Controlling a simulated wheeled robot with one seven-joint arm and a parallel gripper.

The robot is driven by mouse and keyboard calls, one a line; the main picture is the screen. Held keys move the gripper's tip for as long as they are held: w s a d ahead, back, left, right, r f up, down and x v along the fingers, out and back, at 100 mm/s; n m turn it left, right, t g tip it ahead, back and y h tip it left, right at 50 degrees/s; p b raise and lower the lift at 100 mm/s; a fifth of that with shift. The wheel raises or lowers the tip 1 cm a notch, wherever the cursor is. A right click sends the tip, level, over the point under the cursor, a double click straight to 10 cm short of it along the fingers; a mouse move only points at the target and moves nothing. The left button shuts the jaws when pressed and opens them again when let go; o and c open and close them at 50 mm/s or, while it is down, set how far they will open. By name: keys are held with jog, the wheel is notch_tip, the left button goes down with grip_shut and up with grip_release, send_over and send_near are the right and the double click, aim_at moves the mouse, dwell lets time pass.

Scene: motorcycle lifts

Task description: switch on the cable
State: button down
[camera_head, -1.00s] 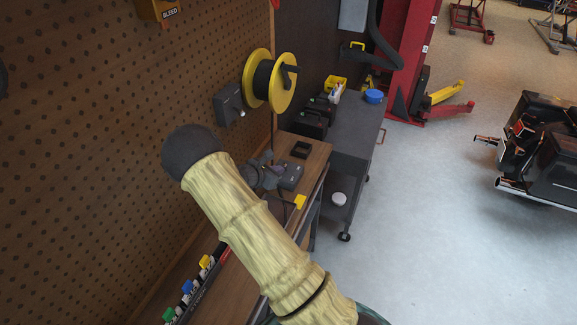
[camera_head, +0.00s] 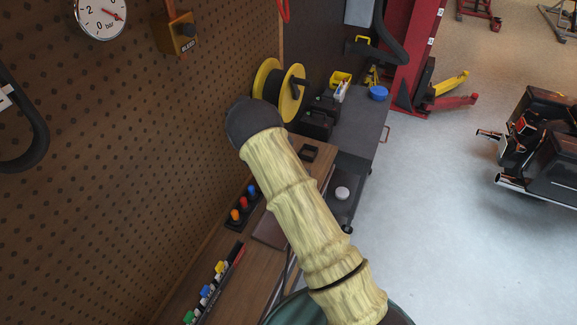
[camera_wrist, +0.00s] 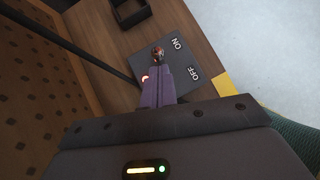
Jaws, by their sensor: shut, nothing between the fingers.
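The switch box (camera_wrist: 207,88) is a dark grey box on the wooden bench, marked ON and OFF in the wrist view. A small metallic toggle (camera_wrist: 157,53) stands up from it at the fingertips, nearer the ON side. A red light glows beside the fingers. My gripper (camera_wrist: 164,72) is shut and empty, its fingers over the box and close to the toggle; I cannot tell whether they touch. A black cord (camera_wrist: 70,41) runs past the box. In the head view my arm hides the gripper and box. A yellow cable reel (camera_head: 266,76) hangs on the wall.
A small black open tray (camera_wrist: 132,14) lies beyond the box. Coloured knobs (camera_head: 243,209) and a row of coloured-capped items (camera_head: 211,288) line the bench by the pegboard. A grey cart (camera_head: 362,125) stands beyond.

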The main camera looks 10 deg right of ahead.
jog(key=shift+d, duration=0.25)
jog(key=shift+s+r, duration=0.15)
jog(key=shift+r, duration=0.1)
jog(key=shift+a+r+p, duration=0.4)
jog(key=shift+r+p, duration=0.1)
jog(key=shift+s+d+r, duration=0.1)
jog(key=shift+s+r, duration=0.05)
